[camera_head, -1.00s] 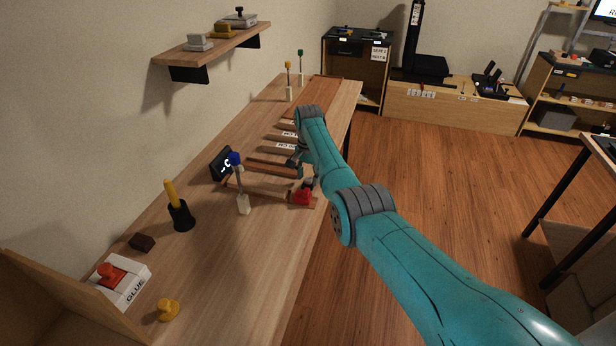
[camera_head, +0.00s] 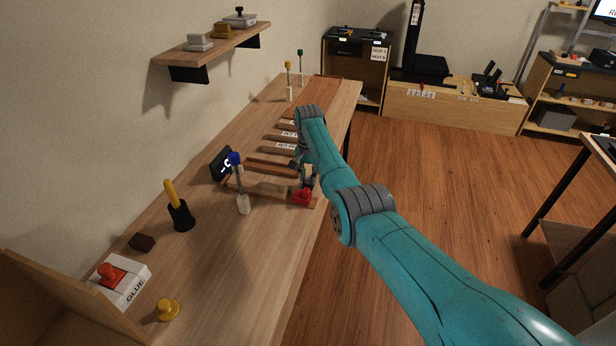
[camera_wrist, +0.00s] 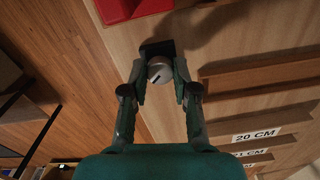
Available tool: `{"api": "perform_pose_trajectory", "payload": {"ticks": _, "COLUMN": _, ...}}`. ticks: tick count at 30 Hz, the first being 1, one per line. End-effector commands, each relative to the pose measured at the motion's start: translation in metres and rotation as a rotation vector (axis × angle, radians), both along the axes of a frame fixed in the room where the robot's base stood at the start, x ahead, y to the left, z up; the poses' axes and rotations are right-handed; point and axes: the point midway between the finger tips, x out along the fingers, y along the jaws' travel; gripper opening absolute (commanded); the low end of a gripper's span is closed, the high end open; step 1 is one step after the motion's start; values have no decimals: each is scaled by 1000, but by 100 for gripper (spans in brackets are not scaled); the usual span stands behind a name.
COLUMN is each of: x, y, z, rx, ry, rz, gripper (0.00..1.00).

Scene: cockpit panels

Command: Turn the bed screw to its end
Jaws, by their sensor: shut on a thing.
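The bed screw (camera_wrist: 157,70) shows in the wrist view as a round grey head with a dark mark on its face, against a dark block on the wooden bench. My gripper (camera_wrist: 160,76) has one finger on each side of the head and is shut on it. In the head view my gripper (camera_head: 305,178) is at the right edge of the bench, close to a red block (camera_head: 302,197). The screw itself is hidden or too small to tell there.
The red block also shows at the top of the wrist view (camera_wrist: 122,8). Wooden strips with labels, one reading 20 CM (camera_wrist: 256,135), lie beside the gripper. A blue-topped post (camera_head: 240,185) and a small dark display (camera_head: 222,163) stand to the left. Open floor lies right of the bench.

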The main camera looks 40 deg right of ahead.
Motion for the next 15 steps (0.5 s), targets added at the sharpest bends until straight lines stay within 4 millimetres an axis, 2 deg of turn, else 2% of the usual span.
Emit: {"api": "perform_pose_trajectory", "payload": {"ticks": 15, "x": 0, "y": 0, "z": 0, "rx": 0, "ry": 0, "rz": 454, "gripper": 0}}
